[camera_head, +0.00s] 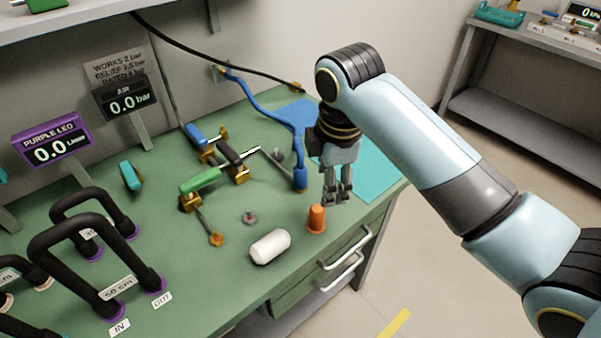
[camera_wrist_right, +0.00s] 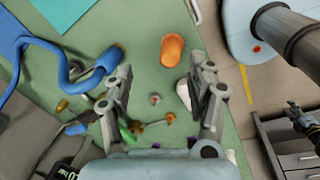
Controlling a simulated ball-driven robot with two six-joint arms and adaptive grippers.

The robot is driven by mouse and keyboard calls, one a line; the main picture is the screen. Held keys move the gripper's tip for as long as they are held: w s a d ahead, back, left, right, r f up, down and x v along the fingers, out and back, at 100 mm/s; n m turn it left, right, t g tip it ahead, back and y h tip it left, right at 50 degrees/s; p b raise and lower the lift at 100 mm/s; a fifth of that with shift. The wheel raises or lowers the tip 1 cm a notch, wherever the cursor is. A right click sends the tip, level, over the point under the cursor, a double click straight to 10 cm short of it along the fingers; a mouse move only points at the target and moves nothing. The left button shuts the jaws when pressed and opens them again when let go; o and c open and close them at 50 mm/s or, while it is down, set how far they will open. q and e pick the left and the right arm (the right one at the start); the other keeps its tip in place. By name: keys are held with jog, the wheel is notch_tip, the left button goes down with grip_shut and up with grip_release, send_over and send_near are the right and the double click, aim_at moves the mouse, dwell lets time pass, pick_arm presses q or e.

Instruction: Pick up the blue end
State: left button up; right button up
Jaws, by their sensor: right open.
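A blue hose (camera_head: 262,103) runs from a wall fitting across the green bench. Its blue end (camera_head: 300,178), a thick blue sleeve, lies just left of my right gripper (camera_head: 337,198). In the right wrist view the blue hose (camera_wrist_right: 17,42) is at the upper left, and its end (camera_wrist_right: 109,58) shows beside the left finger, outside the jaws. I cannot tell whether a finger touches the blue end. My left gripper is not clearly seen.
A white capsule (camera_head: 270,246), a green-handled valve (camera_head: 201,181) and black U-shaped tubes (camera_head: 88,258) are further left. A teal sheet (camera_head: 373,172) lies at the right.

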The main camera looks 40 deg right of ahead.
aim_at(300, 167)
jog(key=w+r+n, duration=0.1)
jog(key=w+n, duration=0.2)
jog(key=w+r+n+g, duration=0.1)
jog(key=w+n, duration=0.1)
jog(key=w, duration=0.2)
jog(key=w+d+r+n, duration=0.1)
jog(key=w+n, duration=0.2)
jog(key=shift+w+r+n+y, duration=0.1)
jog(key=shift+w+n+y, duration=0.15)
jog(key=shift+n+y, duration=0.05)
notch_tip(300, 167, down, 10)
jog(key=shift+w+f, duration=0.15)
jog(key=shift+f, duration=0.1)
grip_shut()
